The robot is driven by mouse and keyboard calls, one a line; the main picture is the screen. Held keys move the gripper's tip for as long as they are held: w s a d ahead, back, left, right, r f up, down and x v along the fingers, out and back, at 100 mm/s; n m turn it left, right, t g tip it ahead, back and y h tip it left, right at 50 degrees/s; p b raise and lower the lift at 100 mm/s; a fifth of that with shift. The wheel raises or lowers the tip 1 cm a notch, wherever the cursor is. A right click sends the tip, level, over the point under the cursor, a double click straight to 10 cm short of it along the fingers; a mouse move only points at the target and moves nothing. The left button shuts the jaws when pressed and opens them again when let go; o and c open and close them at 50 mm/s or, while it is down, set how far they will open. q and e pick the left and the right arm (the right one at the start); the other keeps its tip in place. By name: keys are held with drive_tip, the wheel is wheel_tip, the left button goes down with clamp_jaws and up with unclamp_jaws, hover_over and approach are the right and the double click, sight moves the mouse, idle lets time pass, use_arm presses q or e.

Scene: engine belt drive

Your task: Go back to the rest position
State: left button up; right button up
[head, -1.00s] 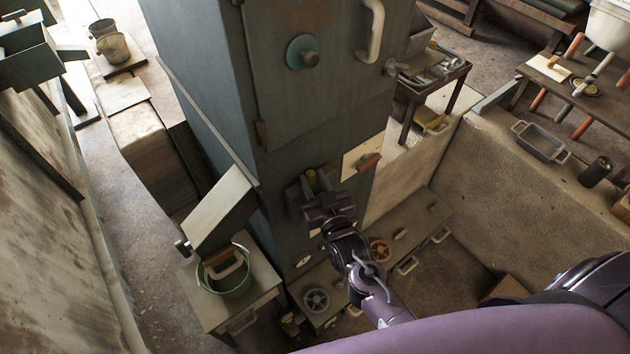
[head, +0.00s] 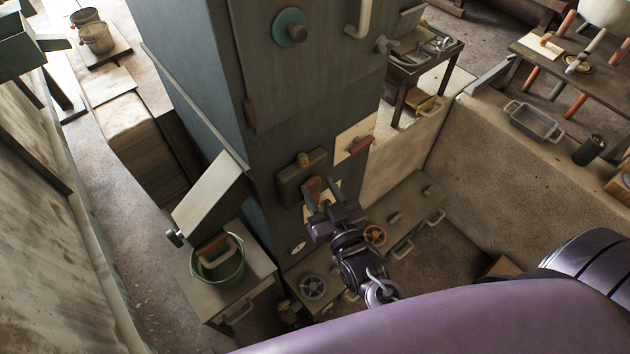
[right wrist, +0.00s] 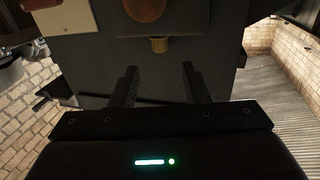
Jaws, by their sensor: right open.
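My right gripper (head: 322,192) is open and empty, just in front of the tall grey-blue cabinet (head: 310,100). It is at the lower right of a small dark box (head: 292,182) on the cabinet's front. My left gripper is not in view.
A low bench (head: 425,200) with handwheels and handles runs below the gripper. A green bucket (head: 225,268) stands on a small table at the lower left. A concrete wall (head: 490,150) rises on the right. The floor corner between bench and wall is open.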

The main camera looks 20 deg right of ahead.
idle(0.8)
drive_tip(key=s+d+r+n+g+h, duration=0.15)
drive_tip(key=s+d+g, duration=0.25)
drive_tip(key=s+g, duration=0.9)
wheel_tip(320, 180, down, 31)
drive_tip(key=s+g, duration=0.1)
drive_tip(key=g, duration=0.2)
drive_tip(key=s+d+f, duration=0.2)
drive_tip(key=s+f, duration=0.7)
drive_tip(key=s+d+f+g+b, duration=0.1)
drive_tip(key=s+f, duration=0.8)
drive_tip(key=s, duration=0.1)
drive_tip(key=shift+s+d+f, duration=0.2)
drive_tip(key=shift+s+d, duration=0.05)
drive_tip(key=shift+d, duration=0.1)
